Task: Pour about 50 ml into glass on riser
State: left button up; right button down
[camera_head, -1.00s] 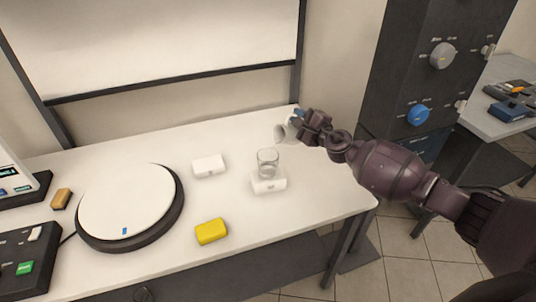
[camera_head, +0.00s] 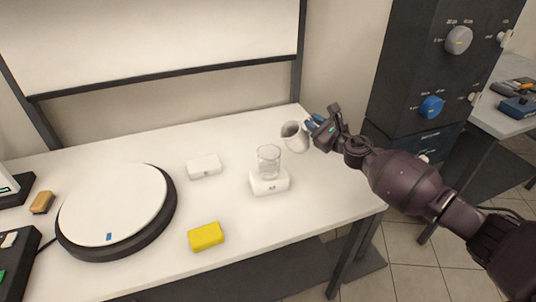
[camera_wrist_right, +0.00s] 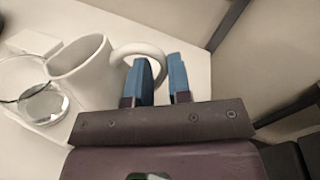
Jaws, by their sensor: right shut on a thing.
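A clear glass (camera_head: 268,158) stands upright on a small white riser block (camera_head: 270,184) near the right part of the table. A white mug (camera_head: 297,142) is just behind and to the right of the glass, apart from it in the head view. My right gripper (camera_head: 318,125) is shut on the mug's handle. In the right wrist view the handle (camera_wrist_right: 140,52) passes between the blue fingertips (camera_wrist_right: 160,80). The mug looks nearly upright, its mouth tipped slightly leftward. Whether it touches the table is unclear. The glass (camera_wrist_right: 38,95) shows in the wrist view; its liquid level is unclear.
A white block (camera_head: 204,167), a yellow block (camera_head: 206,237) and a round white turntable (camera_head: 112,205) are on the table (camera_head: 240,222). A dark cabinet (camera_head: 425,75) with knobs stands at the right. A framed panel (camera_head: 150,45) is behind the table.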

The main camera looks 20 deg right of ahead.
jog(key=shift+w+d+f, duration=0.1)
jog(key=shift+d+f, duration=0.05)
jog(key=shift+d, duration=0.1)
jog(key=shift+m, duration=0.3)
jog(key=w+d+f+m+b, duration=0.1)
jog(key=d+f+m+b, duration=0.3)
jog(key=f+m, duration=0.1)
jog(key=shift+w+f, duration=0.15)
jog(key=shift+f, duration=0.05)
dwell(0.3)
